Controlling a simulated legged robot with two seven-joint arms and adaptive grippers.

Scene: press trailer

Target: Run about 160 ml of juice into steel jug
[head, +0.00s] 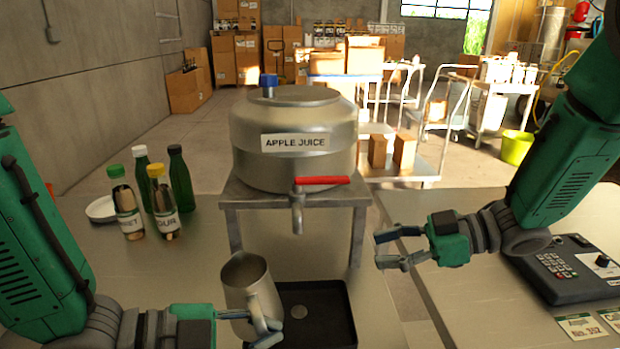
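The steel juice tank (290,150), labelled "APPLE JUICE", stands on a metal stand (290,198). Its tap (298,215) has a red lever (322,180) pointing right and a spout facing down; no juice stream shows. The steel jug (247,280) is upright or slightly tilted, left of and below the spout, at the left edge of the black drip tray (342,318). My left gripper (262,328) has its fingers around the jug's lower side or handle. My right gripper (378,249) is open and empty, right of the tap and lower than the lever. The jug's inside is hidden.
Several bottles (181,178) and white plates (102,209) stand on the left of the table. A dark keypad device (562,268) and price cards (582,326) lie on the right table. A gap separates the two tables. The drip tray is empty apart from a round pale disc.

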